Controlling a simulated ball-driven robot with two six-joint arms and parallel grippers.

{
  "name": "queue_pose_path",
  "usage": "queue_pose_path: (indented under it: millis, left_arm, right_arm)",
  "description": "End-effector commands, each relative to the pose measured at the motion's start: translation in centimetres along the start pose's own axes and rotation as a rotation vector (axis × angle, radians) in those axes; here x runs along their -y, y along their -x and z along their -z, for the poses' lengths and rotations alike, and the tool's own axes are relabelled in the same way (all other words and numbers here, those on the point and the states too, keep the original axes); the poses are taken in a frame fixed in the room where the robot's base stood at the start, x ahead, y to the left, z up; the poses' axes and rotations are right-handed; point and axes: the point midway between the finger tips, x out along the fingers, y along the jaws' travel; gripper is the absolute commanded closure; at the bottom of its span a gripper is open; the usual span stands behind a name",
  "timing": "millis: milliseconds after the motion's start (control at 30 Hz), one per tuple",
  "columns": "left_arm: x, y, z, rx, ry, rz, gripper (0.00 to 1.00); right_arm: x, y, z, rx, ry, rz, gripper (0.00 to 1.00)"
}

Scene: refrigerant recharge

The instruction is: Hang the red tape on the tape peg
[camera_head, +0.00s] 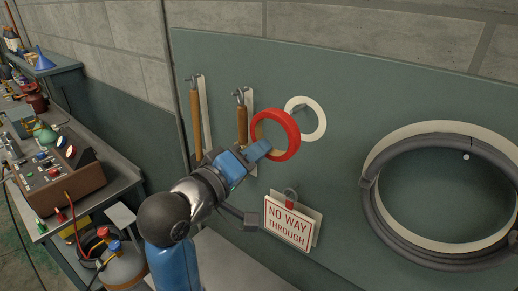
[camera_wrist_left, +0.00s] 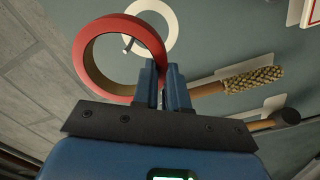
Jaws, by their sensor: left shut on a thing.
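The red tape (camera_head: 292,128) is a ring held in front of the green wall board in the head view. My left gripper (camera_head: 260,150) is shut on its rim. In the wrist view the red tape (camera_wrist_left: 84,62) stands to the left of the gripper's closed fingers (camera_wrist_left: 161,78). The tape peg (camera_wrist_left: 127,44) is a short metal pin beside the white ring outline (camera_wrist_left: 169,18). It shows through the tape's opening; I cannot tell whether it passes into the ring. In the head view the white outline (camera_head: 318,118) is just right of the tape. My right gripper is out of view.
Two wooden-handled tools (camera_head: 196,125) hang left of the tape. A "NO WAY THROUGH" sign (camera_head: 288,223) hangs below. A coiled grey hose (camera_head: 373,205) hangs at the right. A bench with a brown instrument box (camera_head: 62,185) stands at the left.

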Motion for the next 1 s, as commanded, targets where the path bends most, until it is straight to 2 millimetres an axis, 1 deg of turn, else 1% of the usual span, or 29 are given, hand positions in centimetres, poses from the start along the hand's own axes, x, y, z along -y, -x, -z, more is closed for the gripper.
queue_pose_path:
  millis: [267,1000]
  left_arm:
    - [0.1,-0.9,-0.1,0.000,-0.001,-0.002,1.00]
    - [0.4,-4.9,-0.3,0.000,-0.001,-0.001,1.00]
  right_arm:
    - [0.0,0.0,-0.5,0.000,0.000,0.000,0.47]
    - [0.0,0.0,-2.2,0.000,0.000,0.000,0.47]
